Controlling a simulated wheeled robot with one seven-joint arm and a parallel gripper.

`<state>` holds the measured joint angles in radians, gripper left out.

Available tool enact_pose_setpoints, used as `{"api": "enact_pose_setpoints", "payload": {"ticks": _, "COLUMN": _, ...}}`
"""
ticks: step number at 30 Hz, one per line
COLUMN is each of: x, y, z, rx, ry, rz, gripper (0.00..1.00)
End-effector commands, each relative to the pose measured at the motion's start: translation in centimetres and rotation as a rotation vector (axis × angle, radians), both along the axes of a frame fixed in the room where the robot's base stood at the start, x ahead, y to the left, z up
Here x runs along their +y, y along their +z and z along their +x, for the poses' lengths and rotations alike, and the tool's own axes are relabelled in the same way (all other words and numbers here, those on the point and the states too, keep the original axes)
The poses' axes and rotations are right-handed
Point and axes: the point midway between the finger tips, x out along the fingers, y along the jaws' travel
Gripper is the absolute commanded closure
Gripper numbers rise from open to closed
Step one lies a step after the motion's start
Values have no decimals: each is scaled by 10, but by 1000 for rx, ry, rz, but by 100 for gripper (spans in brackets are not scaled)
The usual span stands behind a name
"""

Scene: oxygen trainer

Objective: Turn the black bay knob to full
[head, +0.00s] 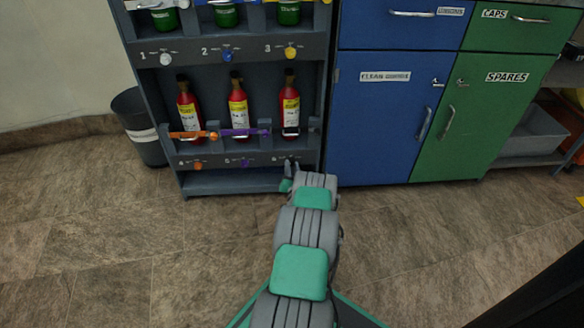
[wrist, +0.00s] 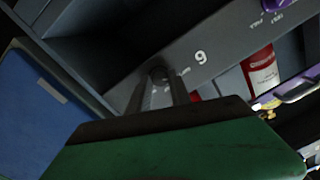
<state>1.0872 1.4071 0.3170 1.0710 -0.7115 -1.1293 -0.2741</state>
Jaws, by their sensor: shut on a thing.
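The black bay knob (wrist: 158,73) shows in the wrist view on the dark grey panel, beside a white number that appears upside down as 6. My gripper's two fingers (wrist: 160,92) stand either side of the knob and are shut on it. In the head view my gripper (head: 288,174) is at the lower right bay of the rack and covers the knob there. Which way the knob points cannot be told. A red bottle (head: 289,105) stands in the bay above, behind a black bar (head: 291,131).
The rack (head: 235,183) holds more red bottles, with an orange knob (head: 198,166) and a purple knob (head: 244,162) to the left. A blue cabinet (head: 375,140) stands close on the right, then a green one (head: 465,130). A grey bin (head: 142,130) is at left. The floor in front is clear.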

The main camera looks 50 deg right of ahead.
Motion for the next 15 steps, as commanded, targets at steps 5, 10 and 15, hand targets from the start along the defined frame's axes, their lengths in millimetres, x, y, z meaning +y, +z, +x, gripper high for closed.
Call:
{"api": "enact_pose_setpoints", "payload": {"ticks": 5, "x": 0, "y": 0, "z": 0, "rx": -76, "ry": 0, "rz": 66, "gripper": 100}}
{"api": "enact_pose_setpoints", "payload": {"ticks": 10, "x": 0, "y": 0, "z": 0, "rx": -182, "ry": 0, "rz": 159, "gripper": 100}}
{"api": "enact_pose_setpoints", "payload": {"ticks": 15, "x": -1, "y": 0, "z": 0, "rx": -304, "ry": 0, "rz": 265, "gripper": 100}}
